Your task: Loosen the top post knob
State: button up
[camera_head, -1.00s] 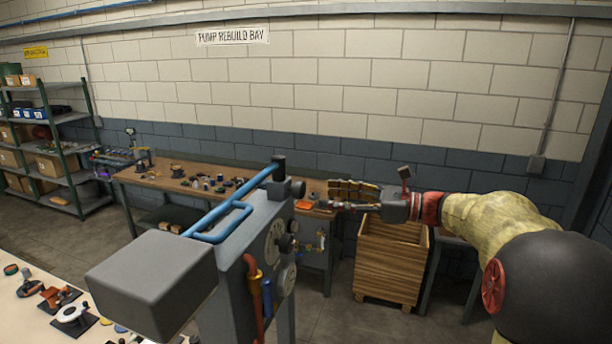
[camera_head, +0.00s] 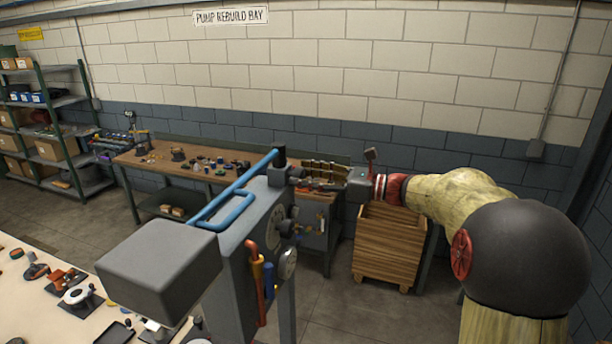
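A grey machine casing (camera_head: 259,243) stands in the middle of the view. A post with a black cap (camera_head: 280,157) rises at its upper right corner. A small dark knob (camera_head: 295,172) projects from the right side of this post, near the top. My gripper (camera_head: 303,182) reaches in from the right, its fingers pointing left with their tips at or very close to the knob. The fingers are small and overlap the cluttered bench behind, so I cannot tell whether they touch the knob or how far apart they are.
Gauges, lower dark knobs (camera_head: 288,227) and an orange pipe (camera_head: 257,285) sit on the casing's right face. A blue handle (camera_head: 225,212) runs along its top. A wooden crate (camera_head: 388,250) stands beneath my arm. A workbench (camera_head: 150,160) with parts lies behind.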

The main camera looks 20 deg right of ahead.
jog(key=shift+c, duration=1.2)
jog(key=c, duration=0.7)
jog(key=shift+c, duration=0.9)
jog(key=shift+f+n+b, duration=0.1)
jog(key=shift+n+b, duration=0.2)
jog(key=shift+b, duration=0.3)
jog(key=n+b, duration=0.2)
jog(key=b, duration=0.2)
jog(key=shift+s+f+n, duration=0.1)
jog(key=shift+f+n, duration=0.05)
jog(key=shift+n, duration=0.25)
jog(key=n+b, duration=1.3)
jog(key=b, duration=0.4)
jog(key=shift+s+a, duration=0.1)
jog(key=shift+a, duration=0.05)
jog(key=shift+n, duration=0.4)
